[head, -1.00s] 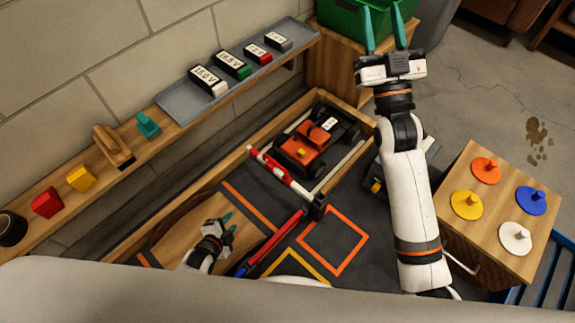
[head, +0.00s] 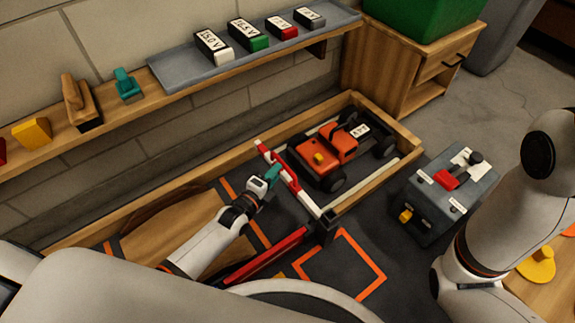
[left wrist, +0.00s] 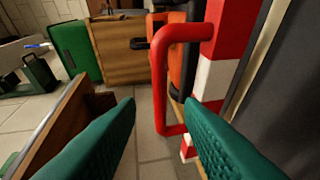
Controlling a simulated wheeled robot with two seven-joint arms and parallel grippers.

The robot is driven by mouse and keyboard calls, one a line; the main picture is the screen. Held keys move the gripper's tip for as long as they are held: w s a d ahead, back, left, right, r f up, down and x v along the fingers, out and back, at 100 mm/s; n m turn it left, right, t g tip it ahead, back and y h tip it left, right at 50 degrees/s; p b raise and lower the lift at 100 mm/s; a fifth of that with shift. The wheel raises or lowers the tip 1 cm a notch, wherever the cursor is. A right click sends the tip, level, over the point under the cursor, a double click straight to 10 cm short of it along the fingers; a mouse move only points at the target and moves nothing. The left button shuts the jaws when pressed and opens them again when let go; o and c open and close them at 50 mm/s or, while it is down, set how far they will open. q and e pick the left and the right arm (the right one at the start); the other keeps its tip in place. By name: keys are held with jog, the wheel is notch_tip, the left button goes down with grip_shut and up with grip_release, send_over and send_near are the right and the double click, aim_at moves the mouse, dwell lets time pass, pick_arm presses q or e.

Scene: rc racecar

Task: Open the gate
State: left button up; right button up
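The gate is a red-and-white striped bar (head: 292,182) across the near end of the wooden-walled bay that holds an orange and black car (head: 328,155). In the left wrist view the gate (left wrist: 210,80) stands right of centre, with a red loop handle (left wrist: 160,85) on its near face. My left gripper (head: 272,174) is just in front of the gate. Its teal fingers (left wrist: 160,108) are open and spread on either side of the handle in the picture; I cannot tell whether they touch it. My right arm shows at right, its gripper out of view.
A grey box with a red switch (head: 445,190) stands right of the bay. A shelf with several labelled blocks (head: 245,35) runs along the wall. A red bar (head: 265,255) lies near my left arm. The orange-outlined floor square (head: 340,270) is clear.

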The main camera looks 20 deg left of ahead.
aim_at(284, 164)
pick_arm(q)
jog(key=b+x, duration=0.1)
jog(key=x, duration=0.1)
jog(key=b+x, duration=0.1)
jog(key=x, duration=0.1)
jog(key=b+x, duration=0.1)
jog(key=x, duration=0.1)
jog(key=shift+f, duration=0.25)
jog(key=shift+w+d+b, duration=0.15)
jog(key=shift+w+b, duration=0.25)
jog(key=shift+w, duration=0.25)
jog(key=shift+r, duration=0.1)
grip_shut()
